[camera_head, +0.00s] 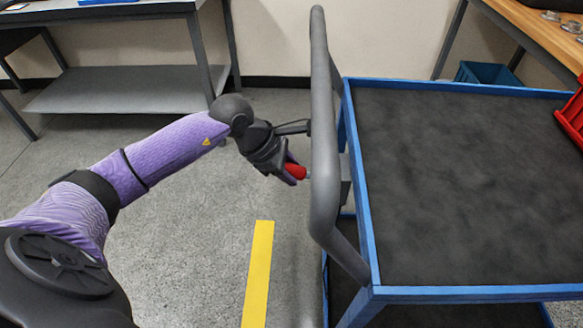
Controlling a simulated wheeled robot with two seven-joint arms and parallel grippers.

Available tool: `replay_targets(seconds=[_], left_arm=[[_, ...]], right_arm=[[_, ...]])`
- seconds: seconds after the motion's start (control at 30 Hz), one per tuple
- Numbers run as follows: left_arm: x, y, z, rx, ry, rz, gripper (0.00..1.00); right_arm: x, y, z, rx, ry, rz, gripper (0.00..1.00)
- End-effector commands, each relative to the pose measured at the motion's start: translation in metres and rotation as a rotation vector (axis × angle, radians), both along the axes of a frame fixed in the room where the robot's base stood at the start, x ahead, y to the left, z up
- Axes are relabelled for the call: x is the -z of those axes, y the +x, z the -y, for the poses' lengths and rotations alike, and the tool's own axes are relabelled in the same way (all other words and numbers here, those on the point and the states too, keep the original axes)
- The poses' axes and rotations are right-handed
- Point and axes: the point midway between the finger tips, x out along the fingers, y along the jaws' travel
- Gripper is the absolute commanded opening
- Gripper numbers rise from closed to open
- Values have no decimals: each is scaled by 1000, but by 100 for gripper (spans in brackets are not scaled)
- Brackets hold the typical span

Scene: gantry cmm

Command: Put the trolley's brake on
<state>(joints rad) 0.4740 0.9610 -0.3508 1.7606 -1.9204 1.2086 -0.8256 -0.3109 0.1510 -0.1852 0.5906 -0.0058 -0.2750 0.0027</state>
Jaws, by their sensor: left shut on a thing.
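The trolley (362,190) stands at the right, with a blue frame, a dark top deck and a grey tubular push handle (323,120) on its left side. A red-ended brake lever (296,171) shows just left of the handle. My left gripper (288,172) is shut on the red lever, beside the handle bar. The fingers hide part of the lever, and the handle hides where it joins the trolley. My right gripper is out of view.
A red bin (572,115) sits on the deck's right edge. A grey workbench (120,90) stands at the back left, a wooden bench (540,25) at the back right with a blue crate (487,73) below. Yellow tape (258,275) marks the open floor.

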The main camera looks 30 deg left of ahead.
Motion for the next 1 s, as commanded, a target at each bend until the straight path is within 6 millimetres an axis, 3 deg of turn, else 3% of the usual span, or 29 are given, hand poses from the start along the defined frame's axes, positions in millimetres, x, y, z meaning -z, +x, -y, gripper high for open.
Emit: replay_targets(seconds=[0.03, 0.5, 1.0], left_arm=[[10, -1, -1, -3, -25, 11, 0], [54, 1, 0, -7, -394, 233, 0], [81, 6, 7, -5, -699, 426, 0]], right_arm=[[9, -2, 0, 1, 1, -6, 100], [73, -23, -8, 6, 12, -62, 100], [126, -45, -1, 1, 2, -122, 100]])
